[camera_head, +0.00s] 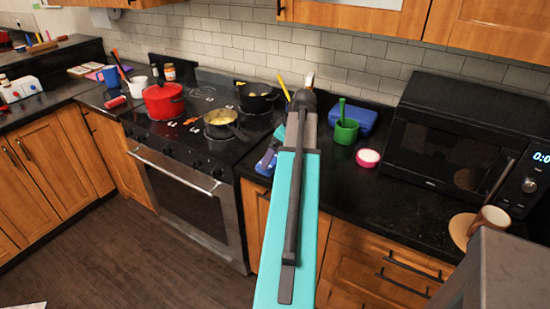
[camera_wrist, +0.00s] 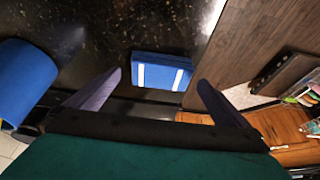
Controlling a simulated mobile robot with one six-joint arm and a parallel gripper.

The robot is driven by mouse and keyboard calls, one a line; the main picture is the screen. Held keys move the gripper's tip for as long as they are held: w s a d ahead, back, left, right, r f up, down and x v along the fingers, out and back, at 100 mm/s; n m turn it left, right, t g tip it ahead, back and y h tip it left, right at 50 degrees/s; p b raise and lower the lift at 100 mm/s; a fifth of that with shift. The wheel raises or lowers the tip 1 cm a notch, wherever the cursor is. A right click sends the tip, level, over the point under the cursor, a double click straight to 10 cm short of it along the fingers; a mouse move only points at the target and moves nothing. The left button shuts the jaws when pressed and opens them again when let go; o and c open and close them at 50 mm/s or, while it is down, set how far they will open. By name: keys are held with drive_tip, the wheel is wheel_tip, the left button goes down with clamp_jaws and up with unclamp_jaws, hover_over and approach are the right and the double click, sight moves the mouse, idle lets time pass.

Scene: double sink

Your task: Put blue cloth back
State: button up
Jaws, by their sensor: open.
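The blue cloth (camera_wrist: 150,70) is a folded rectangle with white stripes, lying on the dark counter near its front edge in the wrist view. Nothing is held. I cannot tell how far the fingertips are above the cloth.
A stove (camera_head: 205,125) with a red pot (camera_head: 164,100) and pans stands to the left. Counter before the microwave is mostly clear.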

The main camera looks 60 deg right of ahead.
drive_tip(key=b+v, duration=0.1)
drive_tip(key=v, duration=0.7)
drive_tip(key=shift+r, duration=0.25)
idle(0.6)
